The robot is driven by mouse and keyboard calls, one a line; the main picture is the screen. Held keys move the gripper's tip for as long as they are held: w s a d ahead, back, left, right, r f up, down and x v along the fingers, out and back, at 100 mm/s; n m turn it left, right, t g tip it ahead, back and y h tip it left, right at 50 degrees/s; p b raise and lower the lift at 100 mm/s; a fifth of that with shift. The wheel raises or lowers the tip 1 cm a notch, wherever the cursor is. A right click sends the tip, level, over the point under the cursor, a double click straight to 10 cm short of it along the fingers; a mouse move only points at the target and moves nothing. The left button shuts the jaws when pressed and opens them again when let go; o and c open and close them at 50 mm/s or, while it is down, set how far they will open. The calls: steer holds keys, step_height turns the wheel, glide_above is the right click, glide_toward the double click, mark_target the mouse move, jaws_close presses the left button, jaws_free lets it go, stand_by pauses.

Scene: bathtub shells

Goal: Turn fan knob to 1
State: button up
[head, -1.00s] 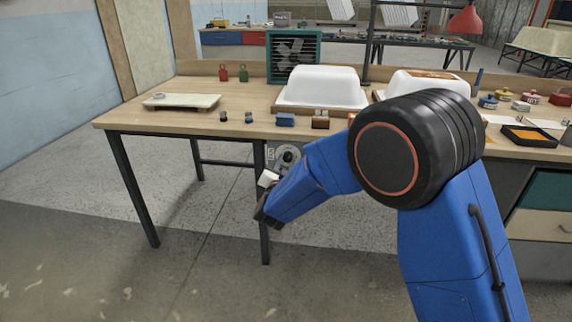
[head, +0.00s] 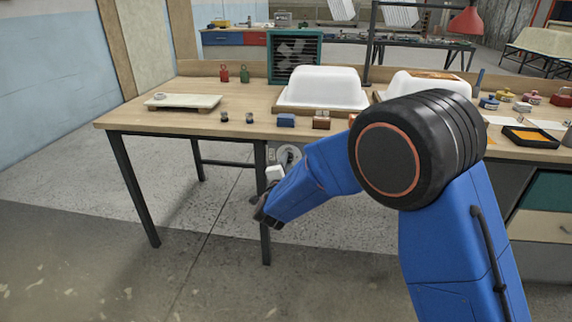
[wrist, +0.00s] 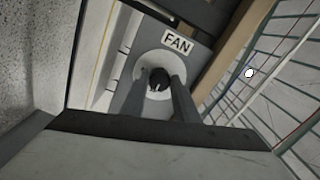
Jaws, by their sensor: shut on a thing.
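The fan knob (wrist: 158,78) is black and sits on a round pale dial under a label reading FAN (wrist: 178,42), on a grey panel. In the wrist view my gripper (wrist: 160,88) has its two fingers on either side of the knob, shut on it. In the head view my gripper (head: 272,178) is at the control panel below the table's front edge, and the dial (head: 289,156) shows partly behind it. The knob is hidden there, and I cannot read its setting. The fan (head: 294,58) is a dark green box with a grille at the table's back.
The wooden table (head: 150,120) stands above the panel, with a dark leg (head: 264,225) close by my gripper. White tub shells (head: 323,86), a pale board (head: 181,101) and small blocks (head: 286,120) lie on it. The floor in front is clear.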

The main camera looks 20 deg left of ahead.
steer(key=shift+f+m, duration=0.1)
steer(key=shift+m, duration=0.4)
steer(key=o, duration=1.1)
steer(key=shift+c, duration=0.2)
steer(key=shift+s, duration=0.1)
steer(key=v, duration=1.7)
steer(key=shift+d, duration=0.15)
steer(key=shift+s, duration=0.1)
